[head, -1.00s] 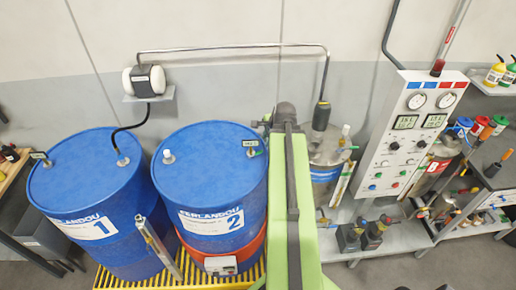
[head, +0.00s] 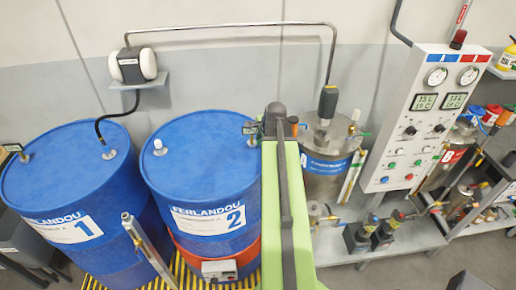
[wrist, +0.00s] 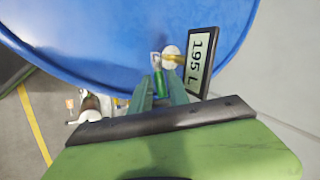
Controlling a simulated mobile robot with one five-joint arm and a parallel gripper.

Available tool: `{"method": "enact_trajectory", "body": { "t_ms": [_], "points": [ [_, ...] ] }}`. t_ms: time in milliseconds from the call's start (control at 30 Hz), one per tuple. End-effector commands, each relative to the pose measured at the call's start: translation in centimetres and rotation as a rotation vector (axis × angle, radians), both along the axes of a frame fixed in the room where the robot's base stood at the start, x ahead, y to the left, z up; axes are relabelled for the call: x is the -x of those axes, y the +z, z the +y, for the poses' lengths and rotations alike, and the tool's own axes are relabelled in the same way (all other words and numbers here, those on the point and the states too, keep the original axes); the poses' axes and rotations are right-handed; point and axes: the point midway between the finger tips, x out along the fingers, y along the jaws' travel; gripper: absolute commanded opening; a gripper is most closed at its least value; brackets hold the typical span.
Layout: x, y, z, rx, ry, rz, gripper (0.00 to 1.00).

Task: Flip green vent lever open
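The blue drum marked 2 (head: 175,175) stands in the middle of the head view. Its top fills the upper part of the wrist view (wrist: 120,30). A bright green piece, which looks like the vent lever (wrist: 162,84), points toward my gripper below the fitting. The green fingers of my gripper (wrist: 158,88) lie on either side of it. Whether they touch or clamp it is unclear. My green arm hides this spot in the head view.
Drum 1 (head: 70,175) stands to the left. A steel tank (head: 322,190) and a control panel (head: 420,120) stand right of my arm. A pipe (head: 230,25) runs along the wall above. A metal tube (head: 145,245) leans in front of the drums.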

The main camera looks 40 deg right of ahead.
Motion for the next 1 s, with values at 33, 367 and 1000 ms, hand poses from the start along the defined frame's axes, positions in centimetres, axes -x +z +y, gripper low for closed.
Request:
{"method": "enact_trajectory", "body": {
  "t_ms": [33,367,1000],
  "points": [
    [-0.03,-0.69,-0.2,0.0,-0.001,0.0,0.22],
    [0.27,-0.45,-0.6,0.0,-0.008,0.0,0.13],
    [-0.23,0.28,0.04,0.17,-0.006,0.142,0.0]
  ]
}}
